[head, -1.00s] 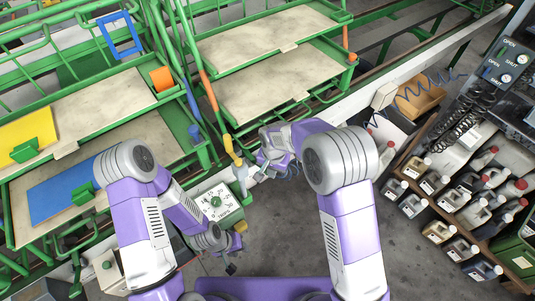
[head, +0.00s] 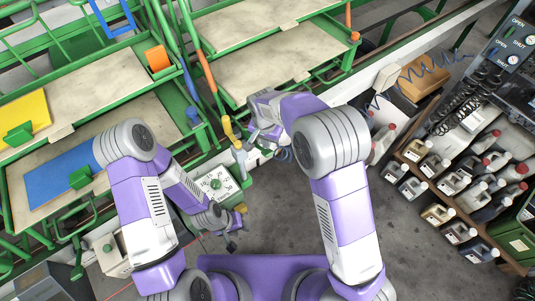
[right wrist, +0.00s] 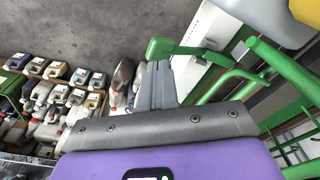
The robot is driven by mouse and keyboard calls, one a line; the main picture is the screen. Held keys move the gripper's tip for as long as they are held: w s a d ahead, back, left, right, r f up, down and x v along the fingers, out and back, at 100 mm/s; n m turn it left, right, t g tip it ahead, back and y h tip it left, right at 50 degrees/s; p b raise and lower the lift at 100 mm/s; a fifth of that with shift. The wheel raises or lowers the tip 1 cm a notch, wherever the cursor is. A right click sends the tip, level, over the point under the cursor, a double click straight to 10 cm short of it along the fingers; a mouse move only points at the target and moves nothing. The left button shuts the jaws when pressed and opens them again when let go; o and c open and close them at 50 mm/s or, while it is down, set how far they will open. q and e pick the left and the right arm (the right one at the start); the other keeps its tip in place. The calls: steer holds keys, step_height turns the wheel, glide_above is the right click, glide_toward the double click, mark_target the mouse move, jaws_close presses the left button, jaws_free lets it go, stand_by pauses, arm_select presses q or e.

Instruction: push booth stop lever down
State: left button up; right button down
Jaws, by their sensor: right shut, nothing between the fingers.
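A yellow-and-grey handle (head: 228,129) stands beside the green frame, left of my right gripper (head: 251,143) in the head view. Its yellow and grey parts seem to show large at the top right of the right wrist view (right wrist: 306,10). A green bar with a blocky end (right wrist: 160,48) lies right by the right fingertips (right wrist: 158,66). I cannot tell which is the booth stop lever, or whether the fingers touch the bar. My right gripper is shut and empty. My left gripper (head: 231,243) hangs low near the white dial box (head: 216,184); its fingers are too small to read.
Green racks with beige boards (head: 250,50) fill the left and back. A long white beam (head: 350,82) runs behind my right gripper. Shelves of bottles (head: 445,185) and a valve panel (head: 512,45) stand at the right. The grey floor (head: 310,210) between is clear.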

mark_target(267, 152)
steer(key=shift+w+d+f+b, duration=0.15)
steer(key=shift+f+b, duration=0.55)
steer(key=shift+f, duration=0.5)
steer(key=shift+w+a+f+b, duration=0.1)
steer(key=shift+f+b, duration=0.6)
steer(key=shift+f, duration=0.45)
steer(key=shift+f+b, duration=1.1)
steer(key=shift+f, duration=0.6)
steer(key=shift+s+r, duration=0.1)
steer(key=shift+r, duration=0.1)
steer(key=s, duration=0.1)
steer(key=s+a+r, duration=0.1)
steer(key=shift+s+p, duration=0.35)
steer(key=shift+p, duration=0.05)
